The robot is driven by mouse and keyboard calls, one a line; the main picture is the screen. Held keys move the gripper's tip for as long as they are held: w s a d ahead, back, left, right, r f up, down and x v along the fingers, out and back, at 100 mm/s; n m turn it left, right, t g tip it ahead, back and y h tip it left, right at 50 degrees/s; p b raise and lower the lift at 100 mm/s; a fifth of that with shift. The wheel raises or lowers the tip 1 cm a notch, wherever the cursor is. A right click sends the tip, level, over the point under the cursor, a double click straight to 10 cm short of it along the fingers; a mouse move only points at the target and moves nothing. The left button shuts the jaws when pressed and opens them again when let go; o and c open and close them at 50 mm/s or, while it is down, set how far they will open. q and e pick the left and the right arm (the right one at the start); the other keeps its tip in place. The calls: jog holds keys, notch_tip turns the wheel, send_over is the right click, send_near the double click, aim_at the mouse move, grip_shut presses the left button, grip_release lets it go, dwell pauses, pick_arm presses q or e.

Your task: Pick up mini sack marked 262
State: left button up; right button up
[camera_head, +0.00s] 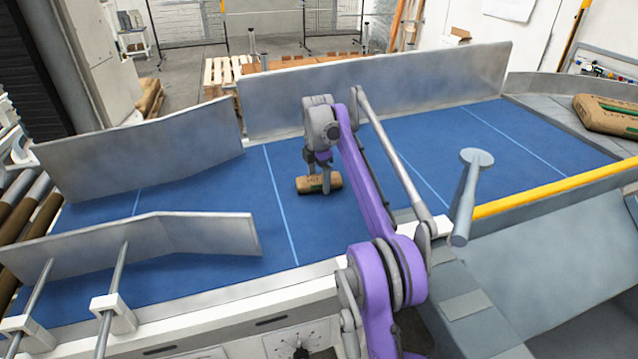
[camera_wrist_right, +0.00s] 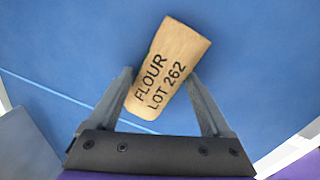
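In the right wrist view the sack (camera_wrist_right: 172,60) reads "FLOUR LOT 262" and lies tilted relative to the gripper. My right gripper (camera_head: 322,178) points down over the sack, with one finger in front of it. In the right wrist view the gripper's fingers (camera_wrist_right: 160,75) stand on both sides of the sack's near end. My left gripper is out of view.
The blue belt (camera_head: 225,215) is clear around the sack. Metal guide plates (camera_head: 375,90) line its far side and left end. A larger brown sack (camera_head: 608,115) lies at the far right. A yellow rail (camera_head: 555,193) edges the near right.

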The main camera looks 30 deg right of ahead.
jog(key=shift+s, duration=0.1)
jog(key=c, duration=1)
jog(key=shift+r, duration=0.15)
